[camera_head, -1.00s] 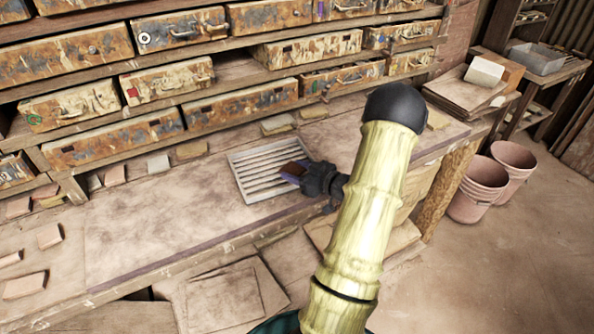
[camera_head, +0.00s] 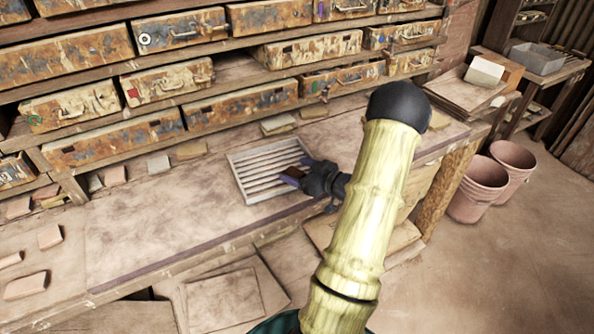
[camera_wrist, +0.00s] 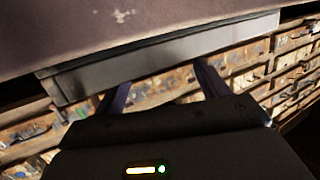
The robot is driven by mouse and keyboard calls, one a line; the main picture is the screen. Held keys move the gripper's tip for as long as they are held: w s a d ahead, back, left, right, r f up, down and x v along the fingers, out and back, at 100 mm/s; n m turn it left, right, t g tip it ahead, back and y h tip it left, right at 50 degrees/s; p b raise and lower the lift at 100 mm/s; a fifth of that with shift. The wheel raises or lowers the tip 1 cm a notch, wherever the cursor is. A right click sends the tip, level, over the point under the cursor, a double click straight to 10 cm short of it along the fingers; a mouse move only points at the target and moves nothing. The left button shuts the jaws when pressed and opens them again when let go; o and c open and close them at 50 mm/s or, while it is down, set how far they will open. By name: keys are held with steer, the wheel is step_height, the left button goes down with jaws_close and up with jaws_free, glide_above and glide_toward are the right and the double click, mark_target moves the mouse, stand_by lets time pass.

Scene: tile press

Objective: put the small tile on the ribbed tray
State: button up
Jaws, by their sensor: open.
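The ribbed tray (camera_head: 236,170) is a pale, shallow frame with slats, lying on the bench. In the wrist view a grey edge (camera_wrist: 170,55), apparently the tray's side, crosses ahead of my fingers. My gripper (camera_head: 296,171) is at the tray's right end, its dark purple fingers apart. A small dark brown patch shows between the fingertips in the head view; it may be the small tile, but I cannot tell for sure. In the wrist view my gripper (camera_wrist: 164,90) is open, and I make out no tile between its fingers.
Several pale tiles lie on the bench (camera_head: 150,225) at left and along the back. Shelves of drawers (camera_head: 240,105) rise behind it. Pink buckets (camera_head: 478,190) stand on the floor at right.

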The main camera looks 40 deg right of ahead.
steer(key=v, duration=1.1)
steer(key=shift+s+b, duration=0.25)
steer(key=shift+b, duration=0.1)
